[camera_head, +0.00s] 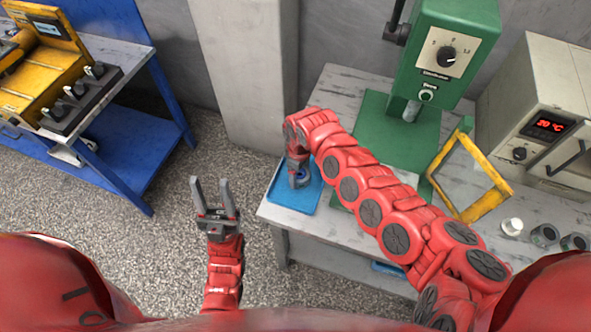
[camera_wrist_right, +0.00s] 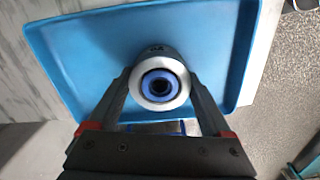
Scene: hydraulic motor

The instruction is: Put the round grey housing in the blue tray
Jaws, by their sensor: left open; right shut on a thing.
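The round grey housing (camera_wrist_right: 160,84) shows in the right wrist view as a pale ring with a blue inner ring, its round end facing the camera. My right gripper (camera_head: 298,168) is shut on it, with one finger on each side. The blue tray (camera_head: 303,206) lies at the left end of the grey table, under the gripper and housing. It fills much of the right wrist view (camera_wrist_right: 62,52). The housing is over the tray's floor; I cannot tell whether it touches it. My left gripper (camera_head: 213,197) is open and empty, over the floor left of the table.
A green press (camera_head: 440,60) stands behind my right arm, with a yellow frame (camera_head: 470,180) beside it. An oven-like box (camera_head: 535,110) and several small cylinders (camera_head: 545,235) are at the right. A blue workbench (camera_head: 130,150) stands far left. The floor between is clear.

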